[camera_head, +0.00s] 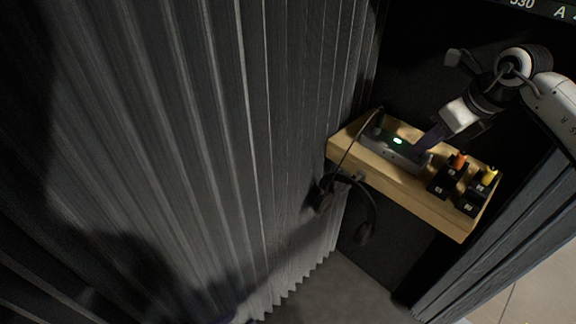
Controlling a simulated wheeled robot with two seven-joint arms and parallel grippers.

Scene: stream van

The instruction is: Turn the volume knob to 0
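A grey audio device (393,150) with a small lit green display (398,141) sits on a wooden shelf (415,192). The volume knob cannot be made out; it may be hidden by my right gripper or too small to see.
Black headphones (365,206) hang at the shelf's front, with a cable running up to the device. Black boxes with orange (459,160) and yellow (489,176) tops stand right of the device. Dark curtains (230,130) hang on the left and lower right.

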